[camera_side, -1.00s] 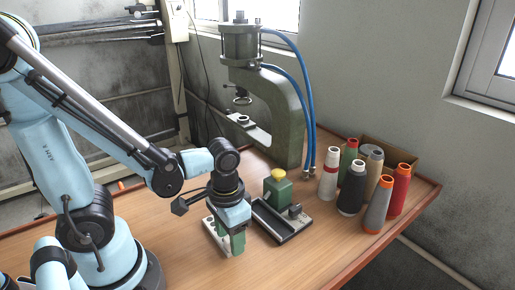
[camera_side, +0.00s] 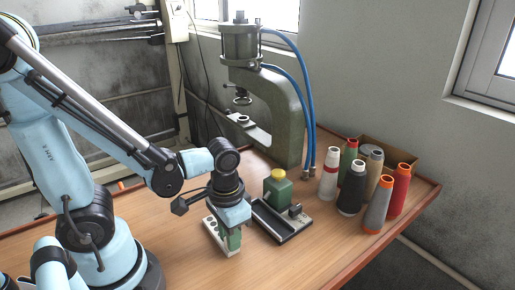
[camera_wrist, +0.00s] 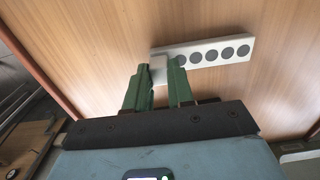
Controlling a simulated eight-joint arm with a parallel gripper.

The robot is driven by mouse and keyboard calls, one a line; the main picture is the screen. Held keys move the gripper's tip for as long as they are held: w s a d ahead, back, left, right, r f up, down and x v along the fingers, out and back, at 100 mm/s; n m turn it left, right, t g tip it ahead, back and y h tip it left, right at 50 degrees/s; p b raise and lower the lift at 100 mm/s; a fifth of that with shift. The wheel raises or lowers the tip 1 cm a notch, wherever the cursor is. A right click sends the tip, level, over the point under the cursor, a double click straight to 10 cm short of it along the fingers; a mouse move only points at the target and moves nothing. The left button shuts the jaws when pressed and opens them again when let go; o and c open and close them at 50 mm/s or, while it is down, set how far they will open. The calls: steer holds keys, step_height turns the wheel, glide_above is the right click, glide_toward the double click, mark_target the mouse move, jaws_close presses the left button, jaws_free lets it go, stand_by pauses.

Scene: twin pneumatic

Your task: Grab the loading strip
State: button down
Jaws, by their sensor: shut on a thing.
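The loading strip (camera_wrist: 222,51) is a pale, narrow bar with a row of several dark round spots. In the wrist view its left end sits between the green fingers of my gripper (camera_wrist: 158,80), and the rest reaches out to the right. In the side view the strip (camera_side: 211,227) is low over the wooden table; whether it touches the wood is unclear. My gripper (camera_side: 232,240) points down there and is shut on the strip's near end, which the fingers partly hide.
A dark fixture (camera_side: 291,229) with a green, yellow-topped block (camera_side: 278,187) stands just right of my gripper. A green pneumatic press (camera_side: 289,115) with blue hoses is behind. Several thread cones (camera_side: 351,188) stand at the right. The table's front is clear.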

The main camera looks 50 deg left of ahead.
steer(key=shift+r, duration=0.1)
steer(key=shift+r, duration=0.85)
step_height(320, 180, up, 2)
steer(key=shift+r, duration=0.1)
steer(key=s+d+r, duration=0.6)
steer(key=s+d, duration=0.1)
steer(key=d, duration=0.2)
steer(key=shift+s+r, duration=0.15)
steer(key=shift+r, duration=0.25)
